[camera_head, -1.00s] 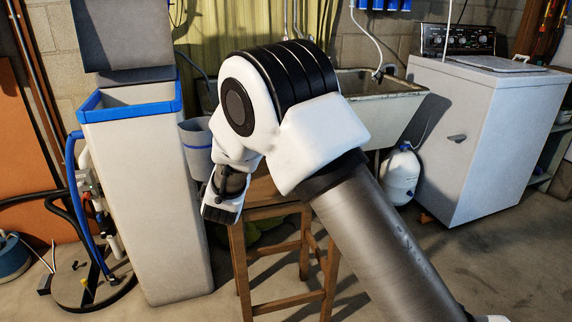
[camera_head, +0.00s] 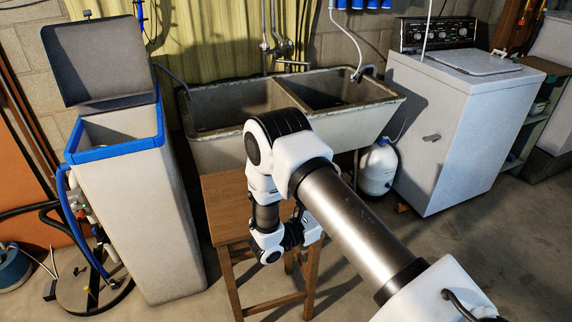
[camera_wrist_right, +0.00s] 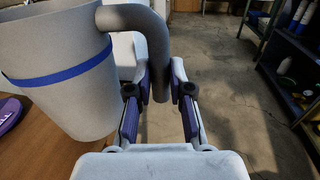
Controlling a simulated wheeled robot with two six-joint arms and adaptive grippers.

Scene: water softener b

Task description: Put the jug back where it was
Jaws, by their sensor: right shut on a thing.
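The jug (camera_wrist_right: 60,70), grey with a blue band and a thick curved handle (camera_wrist_right: 158,50), fills the upper left of the right wrist view. My right gripper (camera_wrist_right: 159,85) is shut on the handle. The jug is upright or nearly so, at the wooden stool's top, which also shows in the head view (camera_head: 222,205). I cannot tell whether its base touches the wood. In the head view the jug is hidden behind my right arm. My left gripper is not in view.
A purple object (camera_wrist_right: 9,115) lies on the stool at the wrist view's left edge. The open water softener (camera_head: 160,215) stands left of the stool. A double sink (camera_head: 345,118) is behind, with a white tank (camera_head: 378,168) and a washer (camera_head: 455,135) to the right.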

